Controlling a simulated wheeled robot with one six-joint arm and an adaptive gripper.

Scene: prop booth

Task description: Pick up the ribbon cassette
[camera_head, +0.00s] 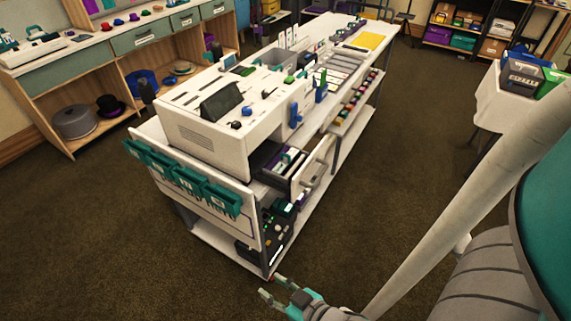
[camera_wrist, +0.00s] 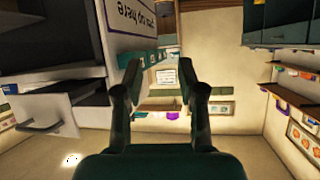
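I cannot pick out the ribbon cassette for certain in either view. A large white machine (camera_head: 215,122) stands on the near end of the long white cart (camera_head: 205,232). An open drawer (camera_head: 302,180) sticks out below the machine at its right side, with small dark, teal and white items inside that are too small to name. My gripper (camera_head: 276,291) is low at the bottom of the head view, in front of the cart's near corner and apart from it. In the wrist view my gripper (camera_wrist: 159,75) has its two fingers apart with nothing between them.
Teal bins (camera_head: 185,178) hang on the cart's near end. A dark device (camera_head: 262,250) with small lights sits on its lower shelf. A shelving counter (camera_head: 120,60) stands at the left. A white stand with bins (camera_head: 505,100) is at the right.

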